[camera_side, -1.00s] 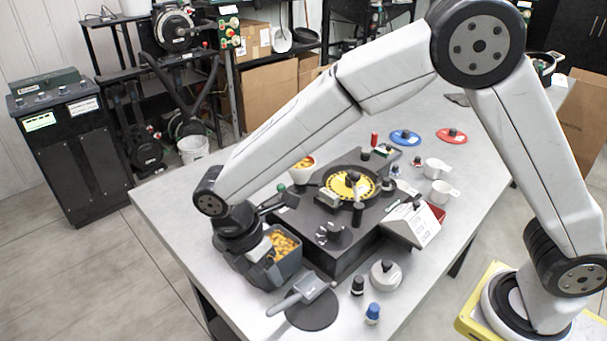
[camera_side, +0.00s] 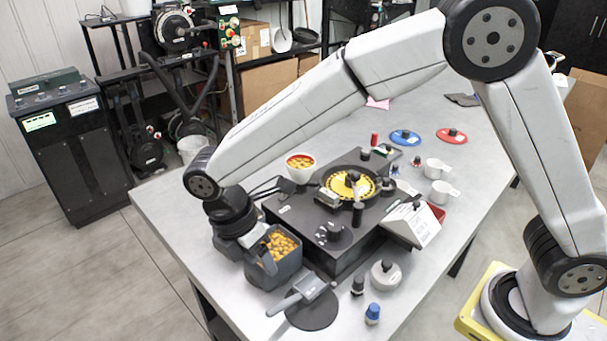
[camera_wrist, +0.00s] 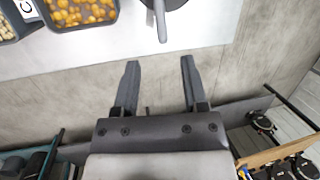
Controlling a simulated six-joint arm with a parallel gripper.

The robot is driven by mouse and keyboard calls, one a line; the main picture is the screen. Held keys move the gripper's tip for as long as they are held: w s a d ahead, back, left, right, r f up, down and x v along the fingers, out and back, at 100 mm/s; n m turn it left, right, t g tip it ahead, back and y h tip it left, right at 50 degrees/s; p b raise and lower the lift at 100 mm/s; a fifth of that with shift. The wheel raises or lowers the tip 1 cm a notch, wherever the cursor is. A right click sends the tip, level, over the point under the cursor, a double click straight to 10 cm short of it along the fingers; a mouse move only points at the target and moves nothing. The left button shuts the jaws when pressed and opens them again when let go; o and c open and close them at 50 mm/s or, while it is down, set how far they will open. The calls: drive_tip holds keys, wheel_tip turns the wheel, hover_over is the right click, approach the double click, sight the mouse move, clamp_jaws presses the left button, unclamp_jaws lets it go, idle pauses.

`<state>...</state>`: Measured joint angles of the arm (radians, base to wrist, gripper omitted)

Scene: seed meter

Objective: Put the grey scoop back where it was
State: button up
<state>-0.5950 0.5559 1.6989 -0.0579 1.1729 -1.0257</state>
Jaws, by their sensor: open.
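The grey scoop (camera_side: 312,286) lies on a dark round mat (camera_side: 313,317) at the near end of the table, its handle pointing left past the mat's rim. In the wrist view the scoop's handle (camera_wrist: 160,22) shows at the top, over part of the dark mat (camera_wrist: 178,3). My gripper (camera_wrist: 160,64) is open and empty in the wrist view, its fingers apart from the scoop and seen against the floor past the table edge. In the side view my gripper (camera_side: 240,250) is beside the seed bin, its fingertips not clear.
A grey bin of yellow seeds (camera_side: 272,275) stands by my gripper. The dark seed meter base (camera_side: 318,257) is behind it.

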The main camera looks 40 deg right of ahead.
drive_tip(key=s+d+f+m+t+y, duration=0.1)
drive_tip(key=s+d+m, duration=0.3)
drive_tip(key=d+m, duration=0.5)
drive_tip(key=s+d+m+t+y, duration=0.1)
drive_tip(key=s+d+m+t, duration=0.2)
drive_tip(key=d+m, duration=0.7)
drive_tip(key=d+t, duration=0.1)
drive_tip(key=d, duration=0.3)
drive_tip(key=shift+s+f, duration=0.35)
